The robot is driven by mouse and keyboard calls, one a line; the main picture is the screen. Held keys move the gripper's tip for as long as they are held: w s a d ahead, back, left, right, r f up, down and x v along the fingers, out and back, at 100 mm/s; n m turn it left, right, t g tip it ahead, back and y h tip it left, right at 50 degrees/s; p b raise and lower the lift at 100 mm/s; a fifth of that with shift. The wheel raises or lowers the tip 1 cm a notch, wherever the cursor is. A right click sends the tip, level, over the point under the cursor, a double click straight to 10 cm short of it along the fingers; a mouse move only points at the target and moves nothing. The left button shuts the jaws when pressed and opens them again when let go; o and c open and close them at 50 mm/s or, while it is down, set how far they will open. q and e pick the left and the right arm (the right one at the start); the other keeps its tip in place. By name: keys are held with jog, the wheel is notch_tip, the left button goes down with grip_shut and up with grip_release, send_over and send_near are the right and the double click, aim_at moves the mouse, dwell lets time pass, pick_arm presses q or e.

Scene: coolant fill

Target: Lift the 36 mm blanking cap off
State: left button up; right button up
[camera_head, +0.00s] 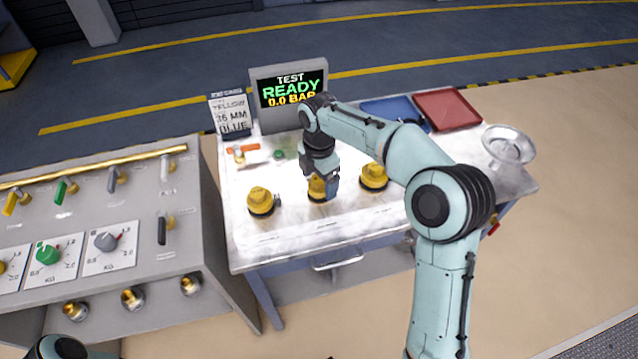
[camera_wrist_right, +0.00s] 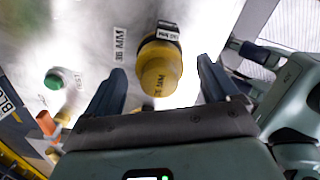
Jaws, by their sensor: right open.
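The 36 mm blanking cap (camera_wrist_right: 161,75) is yellow with a dark band and a "36 MM" label in the right wrist view. In the head view, the middle yellow cap (camera_head: 316,189) on the bench is partly hidden by my right gripper (camera_head: 322,186). In the wrist view my right gripper (camera_wrist_right: 160,67) is open, with one dark finger on each side of the cap. Gaps show between the cap and both fingers. The cap sits on its fitting. My left gripper is not in view.
Similar yellow caps stand to the left (camera_head: 262,201) and right (camera_head: 373,177). Behind are a test display (camera_head: 291,90) reading READY, 0.0 BAR, an orange-handled valve (camera_head: 243,150) and a green button (camera_head: 279,155). Red tray (camera_head: 447,108) and round dish (camera_head: 509,145) lie right.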

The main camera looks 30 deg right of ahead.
jog(key=shift+r, duration=0.1)
jog(key=c, duration=1.1)
